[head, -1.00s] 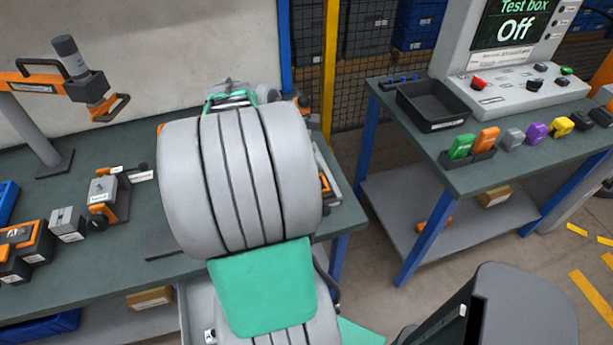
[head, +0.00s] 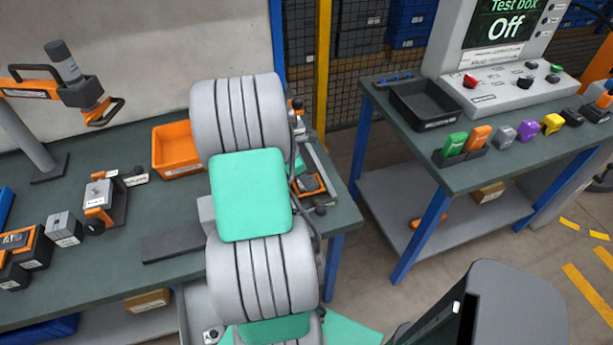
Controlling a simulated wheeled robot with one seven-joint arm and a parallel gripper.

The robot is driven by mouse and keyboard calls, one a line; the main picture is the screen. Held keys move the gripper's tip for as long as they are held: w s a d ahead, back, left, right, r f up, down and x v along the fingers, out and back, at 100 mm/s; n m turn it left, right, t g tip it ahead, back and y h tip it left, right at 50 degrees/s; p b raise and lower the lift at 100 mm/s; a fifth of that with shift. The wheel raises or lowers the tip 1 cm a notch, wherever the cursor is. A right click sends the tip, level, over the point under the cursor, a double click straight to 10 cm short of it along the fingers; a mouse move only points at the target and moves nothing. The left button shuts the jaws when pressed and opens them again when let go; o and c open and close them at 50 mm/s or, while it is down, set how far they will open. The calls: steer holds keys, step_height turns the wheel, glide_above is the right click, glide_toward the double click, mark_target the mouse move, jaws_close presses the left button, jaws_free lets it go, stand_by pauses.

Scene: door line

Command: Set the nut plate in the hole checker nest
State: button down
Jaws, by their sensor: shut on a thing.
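My arm fills the middle of the head view and hides my gripper and whatever is in it. I cannot make out the nut plate anywhere. A fixture with a grey frame and an orange part (head: 309,184) stands at the right end of the left bench, partly behind my arm. It may be the hole checker, but I cannot read a label, and its nest does not show clearly.
An orange bin (head: 175,150) stands on the left bench (head: 120,225), left of my arm. A lamp-like stand (head: 68,85) and small labelled fixtures (head: 100,200) are farther left. The right bench (head: 470,165) holds a black tray (head: 424,105) and the test box (head: 505,85).

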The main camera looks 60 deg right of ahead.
steer(key=c, duration=0.8)
jaws_free()
steer(key=shift+c, duration=0.2)
steer(key=v, duration=1.2)
steer(key=shift+r, duration=0.15)
